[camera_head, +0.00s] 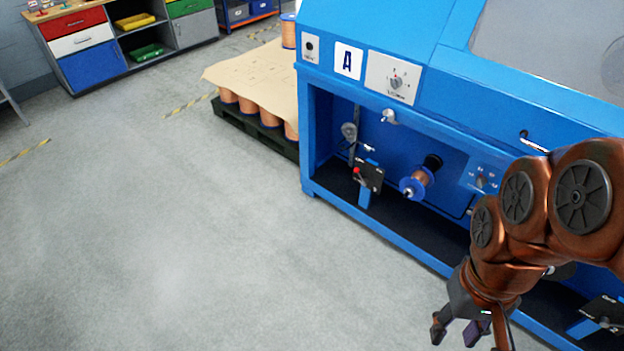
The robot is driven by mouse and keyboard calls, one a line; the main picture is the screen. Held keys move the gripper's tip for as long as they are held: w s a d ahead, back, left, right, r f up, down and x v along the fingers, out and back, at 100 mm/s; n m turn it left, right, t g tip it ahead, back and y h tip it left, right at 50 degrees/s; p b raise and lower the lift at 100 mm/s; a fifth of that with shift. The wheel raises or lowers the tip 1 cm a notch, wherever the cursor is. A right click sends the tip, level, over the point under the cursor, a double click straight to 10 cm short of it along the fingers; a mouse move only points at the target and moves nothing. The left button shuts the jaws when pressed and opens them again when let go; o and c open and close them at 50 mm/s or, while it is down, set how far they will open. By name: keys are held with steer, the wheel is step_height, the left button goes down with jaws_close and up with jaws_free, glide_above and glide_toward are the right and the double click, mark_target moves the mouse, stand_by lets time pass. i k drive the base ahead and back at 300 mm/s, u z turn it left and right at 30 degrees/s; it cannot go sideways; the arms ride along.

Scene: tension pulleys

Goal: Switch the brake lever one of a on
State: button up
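The blue machine marked A (348,61) fills the right side. In its open lower bay, a small black brake unit (371,176) stands on a blue bracket. A lever with a red knob (357,171) shows at the unit's left side. Its exact on or off position is too small to tell. A second black unit (604,311) is partly cut off at the lower right edge. My gripper (467,334) hangs at the bottom, in front of the machine and well apart from the first unit. Its fingers are spread and nothing shows between them.
A copper wire spool (418,181) sits right of the first unit, with a rotary switch (481,181) beyond it. A pallet (258,137) with covered spools stands left of the machine. Drawer cabinets (90,50) stand at the back. The grey floor (180,230) is clear.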

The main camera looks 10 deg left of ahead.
mark_target(365, 181)
steer(key=u, duration=0.8)
steer(key=i, duration=0.95)
steer(key=u, duration=0.05)
